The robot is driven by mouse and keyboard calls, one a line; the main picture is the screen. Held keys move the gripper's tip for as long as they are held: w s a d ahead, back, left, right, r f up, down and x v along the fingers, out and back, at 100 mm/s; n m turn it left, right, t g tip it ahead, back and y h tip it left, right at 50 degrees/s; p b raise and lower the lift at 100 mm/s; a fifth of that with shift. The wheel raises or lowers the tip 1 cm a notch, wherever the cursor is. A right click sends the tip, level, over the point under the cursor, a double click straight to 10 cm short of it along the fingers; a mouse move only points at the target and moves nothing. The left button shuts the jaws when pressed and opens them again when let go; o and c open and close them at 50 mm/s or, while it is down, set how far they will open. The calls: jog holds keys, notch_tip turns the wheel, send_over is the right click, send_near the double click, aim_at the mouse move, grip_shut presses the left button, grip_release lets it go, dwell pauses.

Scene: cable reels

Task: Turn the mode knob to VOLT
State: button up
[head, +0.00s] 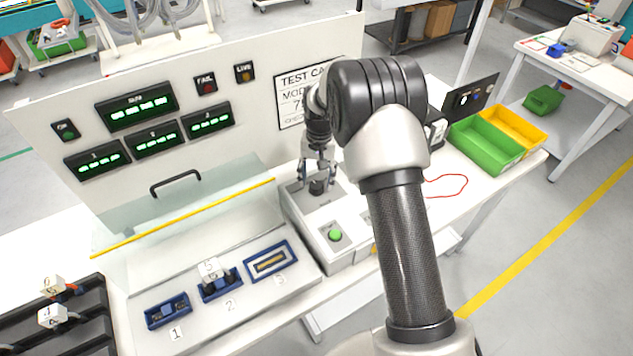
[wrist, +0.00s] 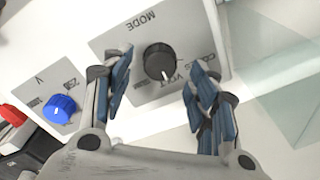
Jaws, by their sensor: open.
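The black mode knob (wrist: 160,63) sits on a grey plate (wrist: 118,45) marked MODE in the wrist view. Labels that look like VOLT and CONT stand beside it, partly covered by a finger. A white pointer line shows on the knob's rim, toward the VOLT lettering. My gripper (wrist: 155,95) is open, with one blue-padded finger on each side of the knob and visible gaps. In the head view my gripper (head: 318,176) points down at the dark knob (head: 318,187) on the white tester box.
A blue knob (wrist: 59,108) and a red button (wrist: 13,115) are beside the mode plate. In the head view, a green button (head: 335,235) sits at the box's front. A clear tilted guard (head: 185,209) with a yellow edge stands left; green (head: 487,146) and yellow bins are right.

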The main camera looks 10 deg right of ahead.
aim_at(318, 185)
notch_tip(318, 185, up, 9)
jog(key=shift+d, duration=0.2)
jog(key=shift+s, duration=0.1)
jog(key=s+r+n+t+b, duration=0.2)
jog(key=s+r+b, duration=0.1)
jog(key=s+r, duration=1.2)
jog(key=s+f+n+t+b, duration=0.1)
jog(key=s+f, duration=0.1)
jog(key=s, duration=0.8)
jog(key=s+f+n+t+b, duration=0.1)
jog(key=s+f+b, duration=0.1)
jog(key=s, duration=0.9)
jog(key=shift+a+f, duration=0.2)
jog(key=shift+f, duration=0.05)
